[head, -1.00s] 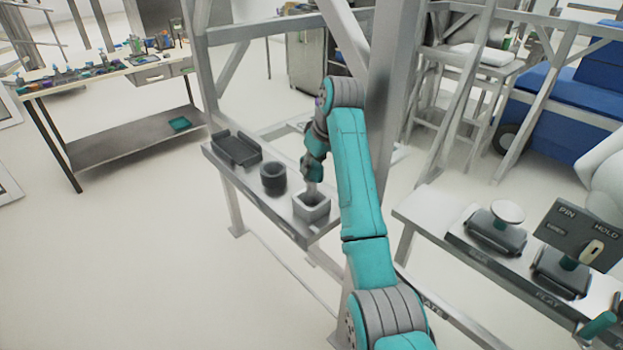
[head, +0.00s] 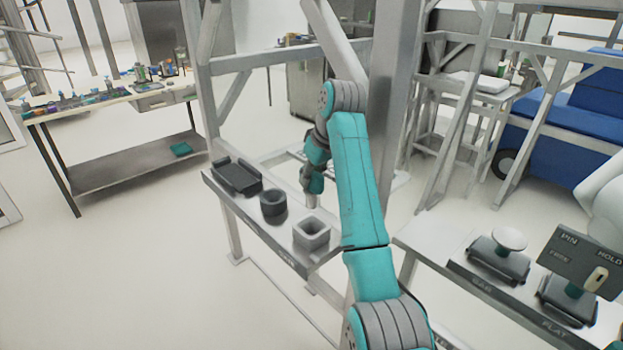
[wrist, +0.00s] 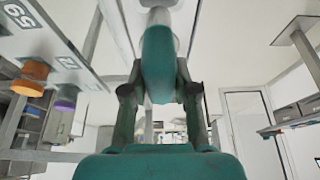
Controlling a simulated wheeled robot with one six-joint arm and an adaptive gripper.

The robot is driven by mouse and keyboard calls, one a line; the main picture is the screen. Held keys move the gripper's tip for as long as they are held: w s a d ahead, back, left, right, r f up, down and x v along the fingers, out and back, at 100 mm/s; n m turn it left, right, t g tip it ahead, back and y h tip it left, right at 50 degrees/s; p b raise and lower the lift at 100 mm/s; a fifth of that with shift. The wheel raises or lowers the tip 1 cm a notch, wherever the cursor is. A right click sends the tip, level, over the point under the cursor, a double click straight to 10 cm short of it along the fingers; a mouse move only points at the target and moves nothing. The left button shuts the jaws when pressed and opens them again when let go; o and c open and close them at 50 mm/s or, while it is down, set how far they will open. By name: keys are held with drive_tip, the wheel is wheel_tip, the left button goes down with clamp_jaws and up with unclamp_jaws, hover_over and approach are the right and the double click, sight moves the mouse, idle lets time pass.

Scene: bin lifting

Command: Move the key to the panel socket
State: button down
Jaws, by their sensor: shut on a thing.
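My gripper (head: 314,180) is shut on the key, above the shelf at the middle of the head view. In the wrist view the key (wrist: 158,62) is a teal body with a pale grey end, between the two dark fingers of my gripper (wrist: 158,92). In the head view the key's pale lower end (head: 312,201) points down, just above a light grey square holder (head: 311,242) with an open top. They look apart, though depth is hard to judge. I cannot make out which opening is the panel socket.
A black tray (head: 237,178) and a dark round cup (head: 273,205) stand on the same shelf. A metal post (head: 383,90) rises close behind my arm. At right, a bench holds a dark sign (head: 583,262) and a white-topped fixture (head: 509,240).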

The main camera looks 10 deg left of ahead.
drive_tip(key=shift+r, duration=2.55)
